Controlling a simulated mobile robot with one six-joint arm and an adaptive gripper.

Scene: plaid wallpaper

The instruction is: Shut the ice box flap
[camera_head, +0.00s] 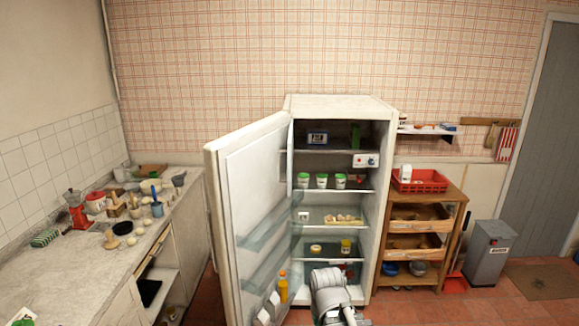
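The white refrigerator (345,105) stands against the back wall, its tall door (250,215) swung wide open to the left. A narrow pale panel (284,152) shows at the upper left of the opening; I cannot tell whether it is a separate ice box flap. The top compartment is open to view and holds a blue-and-white box (317,137) and a green item (355,136). My grey arm reaches up from the bottom middle, in front of the lower fridge. My gripper's fingers cannot be made out, and no contact with the door shows.
Lidded tubs (322,181) and food stand on the shelves; an orange bottle (282,287) is in the door's lower part. A cluttered counter (75,270) is at left. A wooden rack (428,240) and grey bin (489,253) stand at right. Some tiled floor (440,308) is clear in front.

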